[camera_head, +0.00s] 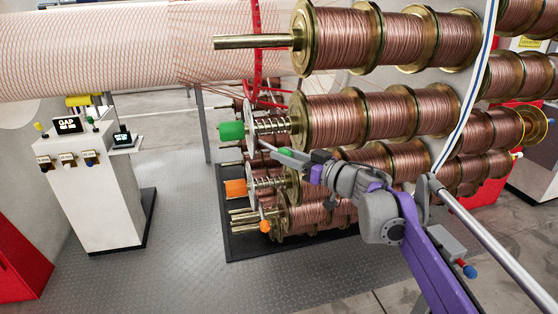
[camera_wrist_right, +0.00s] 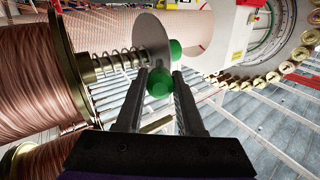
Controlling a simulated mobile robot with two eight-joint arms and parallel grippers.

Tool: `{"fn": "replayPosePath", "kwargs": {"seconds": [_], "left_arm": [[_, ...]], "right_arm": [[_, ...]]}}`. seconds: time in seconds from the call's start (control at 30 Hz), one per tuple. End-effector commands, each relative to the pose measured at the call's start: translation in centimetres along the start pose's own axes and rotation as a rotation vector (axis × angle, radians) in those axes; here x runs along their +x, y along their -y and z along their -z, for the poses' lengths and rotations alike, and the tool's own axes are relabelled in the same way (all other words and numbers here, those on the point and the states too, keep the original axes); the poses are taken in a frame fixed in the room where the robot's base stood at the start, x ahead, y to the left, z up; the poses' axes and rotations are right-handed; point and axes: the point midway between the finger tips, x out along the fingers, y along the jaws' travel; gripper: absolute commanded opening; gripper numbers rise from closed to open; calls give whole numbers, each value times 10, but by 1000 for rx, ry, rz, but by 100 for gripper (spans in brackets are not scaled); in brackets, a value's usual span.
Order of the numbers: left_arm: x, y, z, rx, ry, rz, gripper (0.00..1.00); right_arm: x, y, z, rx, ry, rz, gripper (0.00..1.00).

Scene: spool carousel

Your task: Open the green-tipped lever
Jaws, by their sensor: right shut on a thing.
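The lever's green ball tip (camera_wrist_right: 159,83) sits between the two fingers of my right gripper (camera_wrist_right: 161,90) in the right wrist view. In the head view my right gripper (camera_head: 292,156) is shut on this tip, beside the front end of a copper spool row. The thin lever rod (camera_head: 267,147) runs from the tip up left toward a pale disc (camera_head: 251,127). A green cylindrical knob (camera_head: 231,131) is on the far side of the disc, and part of it shows in the right wrist view (camera_wrist_right: 175,49). My left gripper is not in view.
Copper spools (camera_head: 405,116) on rods fill the right side, close to my right arm. An orange knob (camera_head: 236,188) and an orange-tipped lever (camera_head: 265,226) are below. A white control console (camera_head: 92,190) stands at left. The grey floor between is clear.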

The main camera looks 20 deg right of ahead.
Motion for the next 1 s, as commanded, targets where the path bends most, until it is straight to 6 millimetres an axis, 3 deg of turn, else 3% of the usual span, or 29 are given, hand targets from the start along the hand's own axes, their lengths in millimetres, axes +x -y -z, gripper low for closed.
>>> {"fn": "replayPosePath", "kwargs": {"seconds": [0.13,0.5,1.0], "left_arm": [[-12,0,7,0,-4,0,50],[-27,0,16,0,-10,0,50],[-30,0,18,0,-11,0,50]], "right_arm": [[0,-14,5,-14,18,113,0],[4,-28,8,-32,45,298,0],[6,-31,8,-35,49,339,0]]}}
